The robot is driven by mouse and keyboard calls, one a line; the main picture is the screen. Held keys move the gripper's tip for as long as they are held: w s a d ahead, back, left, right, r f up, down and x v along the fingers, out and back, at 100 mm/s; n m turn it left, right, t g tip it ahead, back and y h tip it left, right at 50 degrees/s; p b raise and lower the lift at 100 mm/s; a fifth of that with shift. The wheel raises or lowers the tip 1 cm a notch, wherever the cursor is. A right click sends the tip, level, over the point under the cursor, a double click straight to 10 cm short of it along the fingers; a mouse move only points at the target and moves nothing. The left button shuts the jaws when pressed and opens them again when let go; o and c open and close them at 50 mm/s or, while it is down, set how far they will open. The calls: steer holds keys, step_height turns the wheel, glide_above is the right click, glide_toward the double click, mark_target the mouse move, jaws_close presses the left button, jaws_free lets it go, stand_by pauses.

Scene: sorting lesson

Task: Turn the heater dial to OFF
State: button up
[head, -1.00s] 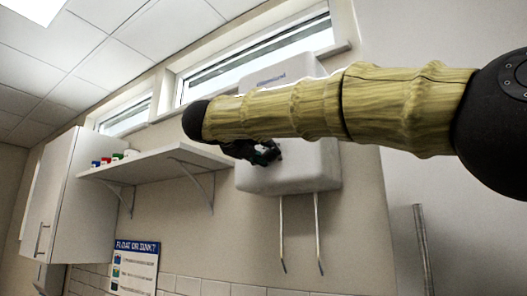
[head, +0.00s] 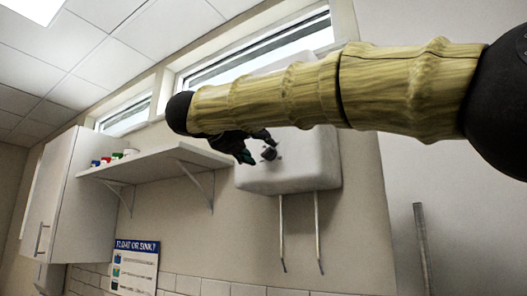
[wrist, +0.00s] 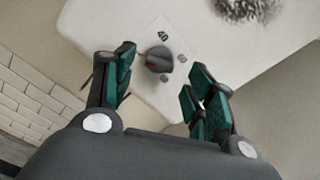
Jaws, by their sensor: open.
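The white heater (head: 305,170) is mounted on the wall under the window, and my arm hides much of its upper part. Its dark round dial (head: 269,153) sits on the heater's front near the lower left. My gripper (head: 260,149) is open, just left of the dial in the head view. In the wrist view the open fingers of my gripper (wrist: 161,72) stand either side of the dial, apart from it.
A white wall shelf (head: 150,163) with small coloured jars (head: 112,158) is left of the heater. A white cupboard (head: 75,195) is further left. Two pipes (head: 317,230) hang below the heater. A "Float or sink?" poster (head: 135,268) is on the wall below the shelf.

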steer(key=v, duration=0.8)
steer(key=shift+w, duration=0.1)
